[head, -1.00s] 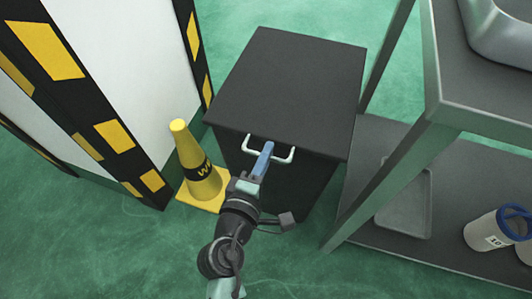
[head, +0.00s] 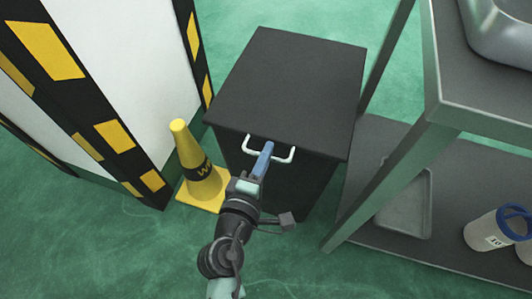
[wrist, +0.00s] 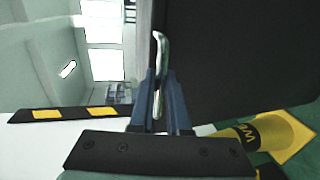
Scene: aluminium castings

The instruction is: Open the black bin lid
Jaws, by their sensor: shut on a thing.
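The black bin (head: 305,190) stands on the green floor, with its flat black lid (head: 290,85) lying closed on top. A white bar handle (head: 284,160) sticks out from the front edge of the lid; it also shows in the wrist view (wrist: 161,45). My gripper (head: 264,158) has blue fingers and is shut on the handle near its middle. In the wrist view, the fingers of my gripper (wrist: 160,95) lie on both sides of the bar. My gripper hides part of the handle and the bin's front.
A yellow cone (head: 198,170) stands close to the left of the bin. A white panel with black and yellow edging (head: 110,80) is further left. A grey shelf rack (head: 480,120) stands close on the right, with a tray (head: 407,205) and white-and-blue containers (head: 495,228) on its lower shelf.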

